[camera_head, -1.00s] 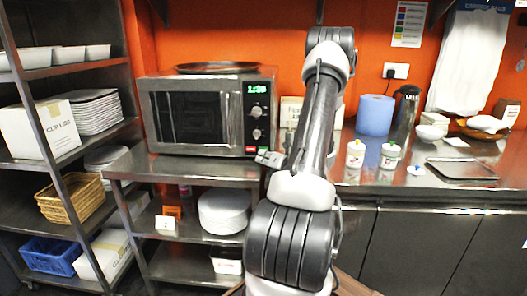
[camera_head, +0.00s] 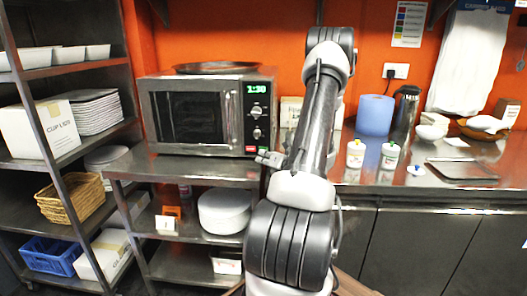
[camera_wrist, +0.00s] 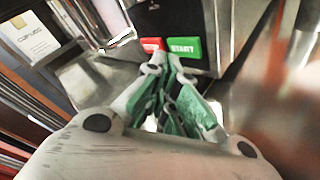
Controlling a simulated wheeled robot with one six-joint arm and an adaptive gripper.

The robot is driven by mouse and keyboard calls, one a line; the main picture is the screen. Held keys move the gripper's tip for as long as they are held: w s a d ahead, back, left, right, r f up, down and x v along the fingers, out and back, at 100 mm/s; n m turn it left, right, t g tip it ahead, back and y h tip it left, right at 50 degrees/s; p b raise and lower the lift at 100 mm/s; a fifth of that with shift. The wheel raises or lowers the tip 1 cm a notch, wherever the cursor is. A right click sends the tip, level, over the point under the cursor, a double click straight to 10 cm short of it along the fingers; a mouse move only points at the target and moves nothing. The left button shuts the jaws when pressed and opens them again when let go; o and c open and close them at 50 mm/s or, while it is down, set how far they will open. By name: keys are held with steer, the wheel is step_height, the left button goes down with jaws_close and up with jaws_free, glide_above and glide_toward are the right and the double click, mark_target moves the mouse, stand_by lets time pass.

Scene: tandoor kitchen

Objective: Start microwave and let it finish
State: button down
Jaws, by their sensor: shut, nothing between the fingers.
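The microwave (camera_head: 195,115) stands on a steel shelf in the head view, door shut, its green display (camera_head: 257,89) reading what looks like 1:30. A red button (camera_wrist: 152,45) and a green START button (camera_wrist: 185,47) show at its lower corner in the wrist view. My gripper (camera_wrist: 172,62) is shut and empty, its fingertips just below the two buttons in the picture, close to the green one. I cannot tell whether they touch it. In the head view my gripper (camera_head: 270,158) shows small beside the microwave's lower right corner, mostly hidden by my arm.
A dark round pan (camera_head: 217,67) lies on the microwave. On the right counter stand white bottles (camera_head: 355,155), a blue roll (camera_head: 374,115), a flask (camera_head: 405,108) and a tray (camera_head: 462,170). A shelf rack (camera_head: 40,135) with boxes and a basket stands at left.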

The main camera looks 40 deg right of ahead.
stand_by(0.4)
steer(key=shift+w+d, duration=0.3)
